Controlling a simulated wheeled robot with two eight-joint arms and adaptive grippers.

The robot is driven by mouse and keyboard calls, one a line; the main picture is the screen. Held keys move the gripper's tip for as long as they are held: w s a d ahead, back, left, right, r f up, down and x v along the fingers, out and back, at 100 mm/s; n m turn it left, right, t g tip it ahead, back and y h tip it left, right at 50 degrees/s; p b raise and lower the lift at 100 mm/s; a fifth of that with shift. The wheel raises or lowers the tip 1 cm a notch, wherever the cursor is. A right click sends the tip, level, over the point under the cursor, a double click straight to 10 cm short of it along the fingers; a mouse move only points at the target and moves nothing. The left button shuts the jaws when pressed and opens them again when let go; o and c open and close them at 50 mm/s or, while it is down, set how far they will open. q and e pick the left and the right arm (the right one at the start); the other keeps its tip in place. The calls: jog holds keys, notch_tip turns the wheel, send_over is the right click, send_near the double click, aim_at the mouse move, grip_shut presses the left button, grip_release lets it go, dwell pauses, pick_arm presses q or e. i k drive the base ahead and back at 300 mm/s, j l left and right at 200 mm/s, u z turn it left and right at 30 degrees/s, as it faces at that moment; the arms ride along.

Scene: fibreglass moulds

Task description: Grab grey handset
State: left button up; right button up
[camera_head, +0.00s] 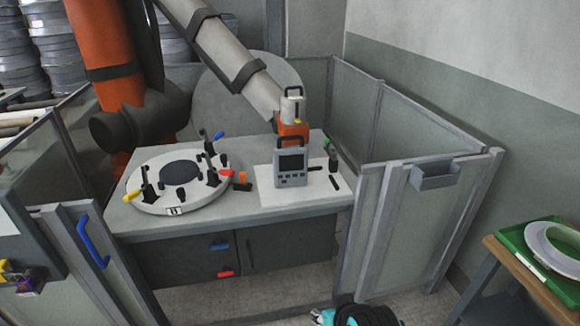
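A grey handset (291,163) with a dark screen, several buttons and a loop handle on top stands upright on a white sheet (265,186) on the workbench. It is in the middle of the head view, in front of the orange and white end of a big robot arm. I cannot tell whether the arm's end touches it.
A round fixture (147,204) with several clamps lies left of the handset. Grey panels (420,225) enclose the bench at the sides. A green tray (520,247) with a white ring stands at right. A teal and black object (355,315), unclear, shows at the bottom edge.

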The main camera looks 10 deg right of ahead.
aim_at(291, 163)
jog(key=i+l, duration=0.95)
jog(key=i, duration=0.05)
